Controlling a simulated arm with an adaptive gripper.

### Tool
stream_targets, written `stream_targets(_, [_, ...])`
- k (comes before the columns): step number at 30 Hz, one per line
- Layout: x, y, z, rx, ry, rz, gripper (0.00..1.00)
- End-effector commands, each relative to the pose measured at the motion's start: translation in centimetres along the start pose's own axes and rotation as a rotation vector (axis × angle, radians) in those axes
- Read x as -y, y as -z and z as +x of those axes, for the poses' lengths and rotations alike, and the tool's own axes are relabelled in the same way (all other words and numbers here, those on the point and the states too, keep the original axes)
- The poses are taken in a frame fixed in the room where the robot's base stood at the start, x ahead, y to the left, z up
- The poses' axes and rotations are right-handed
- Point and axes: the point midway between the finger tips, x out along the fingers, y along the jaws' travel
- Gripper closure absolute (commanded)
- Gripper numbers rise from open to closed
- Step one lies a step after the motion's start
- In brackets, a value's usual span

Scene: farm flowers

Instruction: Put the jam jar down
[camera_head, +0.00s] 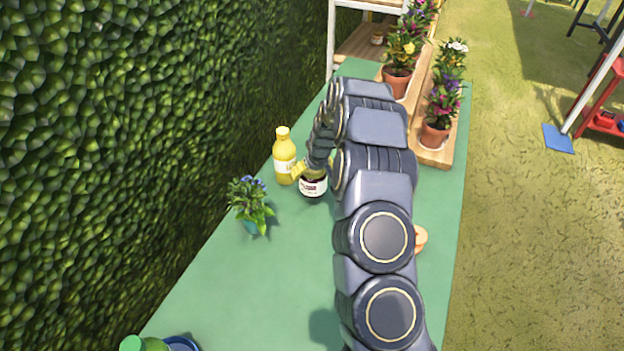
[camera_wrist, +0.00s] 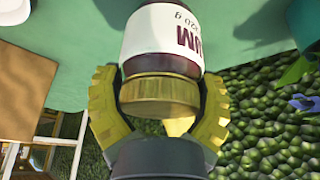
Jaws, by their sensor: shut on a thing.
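The jam jar (camera_head: 313,187) has a dark body, a white label and a gold lid. It is upright at the green table, close to or on its surface; I cannot tell if its base touches. My gripper (camera_head: 308,172) is shut on it from above, with yellow fingers. In the wrist view the fingers (camera_wrist: 158,110) sit on both sides of the jar's lid, and the jar (camera_wrist: 165,40) shows with its label upside down. Part of the jar's upper side is hidden by my gripper in the head view.
A yellow bottle (camera_head: 284,156) stands just left of the jar. A small blue-flowered plant (camera_head: 250,205) is nearer left. Potted flowers (camera_head: 436,130) stand in a wooden planter at the right. The green table (camera_head: 255,285) is clear in front. A hedge (camera_head: 120,130) borders the left.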

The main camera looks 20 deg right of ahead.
Motion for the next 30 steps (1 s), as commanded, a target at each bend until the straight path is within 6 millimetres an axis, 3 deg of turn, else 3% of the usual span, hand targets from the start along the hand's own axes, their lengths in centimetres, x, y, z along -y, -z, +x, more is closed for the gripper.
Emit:
stream_targets(6, [0.1, -1.2, 2.6, 0.004, 0.002, -0.002, 0.59])
stream_targets(16, [0.1, -1.2, 2.9, 0.001, 0.001, -0.002, 0.59])
stream_targets(17, [0.1, -1.3, 2.9, 0.002, 0.001, -0.001, 0.22])
stream_targets(18, [0.1, -1.3, 2.9, 0.001, 0.001, -0.001, 0.05])
stream_targets(19, [0.1, -1.3, 2.9, 0.001, 0.001, -0.002, 0.0])
stream_targets(30, [0.1, -1.2, 2.4, 0.002, 0.001, -0.001, 0.0])
